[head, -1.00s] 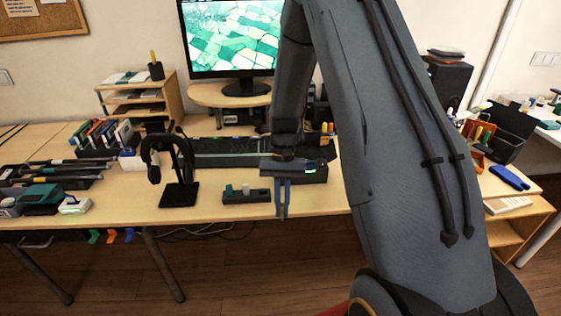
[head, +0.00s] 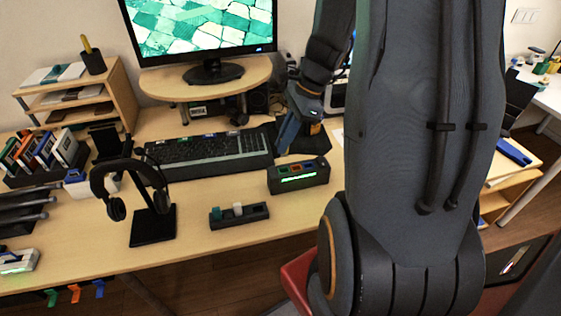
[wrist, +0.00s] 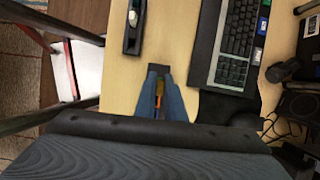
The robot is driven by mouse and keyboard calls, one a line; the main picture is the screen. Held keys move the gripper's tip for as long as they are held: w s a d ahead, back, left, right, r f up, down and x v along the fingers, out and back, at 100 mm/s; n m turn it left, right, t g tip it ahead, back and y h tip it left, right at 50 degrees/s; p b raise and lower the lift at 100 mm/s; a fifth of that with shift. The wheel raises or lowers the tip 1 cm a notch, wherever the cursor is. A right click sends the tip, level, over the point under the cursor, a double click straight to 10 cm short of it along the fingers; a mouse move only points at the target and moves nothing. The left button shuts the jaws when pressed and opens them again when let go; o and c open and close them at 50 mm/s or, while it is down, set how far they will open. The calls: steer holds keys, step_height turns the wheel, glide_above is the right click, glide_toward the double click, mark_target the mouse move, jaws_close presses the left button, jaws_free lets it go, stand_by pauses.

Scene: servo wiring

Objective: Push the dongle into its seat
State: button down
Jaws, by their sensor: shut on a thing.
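My gripper (head: 289,133) has its blue fingers close together, pointing down behind the dark hub (head: 297,178) in the head view. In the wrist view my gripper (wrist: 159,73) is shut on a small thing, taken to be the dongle. Only a yellowish bit of it (wrist: 159,87) shows between the fingers, and its shape is unclear. The hub has several coloured slots on top and a green lit strip in front. In the wrist view the fingers hide most of the hub. I cannot tell whether the dongle touches a slot.
A small dark tray (head: 252,214) with a teal and a whitish piece lies left of the hub. A keyboard (head: 205,150) lies behind. A headphone stand (head: 153,228) is at the left, and a monitor (head: 203,24) at the back.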

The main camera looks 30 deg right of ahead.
step_height(320, 180, down, 7)
steer(key=shift+f, duration=0.1)
stand_by(0.3)
steer(key=c, duration=1.8)
jaws_free()
steer(key=shift+s, duration=0.1)
steer(key=shift+c, duration=0.2)
steer(key=v, duration=1.2)
steer(key=n+g+h, duration=0.1)
steer(key=n+h, duration=0.1)
steer(key=n, duration=0.6)
glide_above(286, 156)
steer(key=s+a, duration=0.3)
steer(key=a, duration=0.1)
steer(key=f, duration=0.1)
steer(key=s+a+n+h, duration=0.2)
steer(key=s+a+n, duration=0.2)
steer(key=a+n, duration=0.5)
steer(key=f+n, duration=0.1)
steer(key=n, duration=0.3)
steer(key=shift+t+b, duration=0.3)
steer(key=shift+b, duration=0.1)
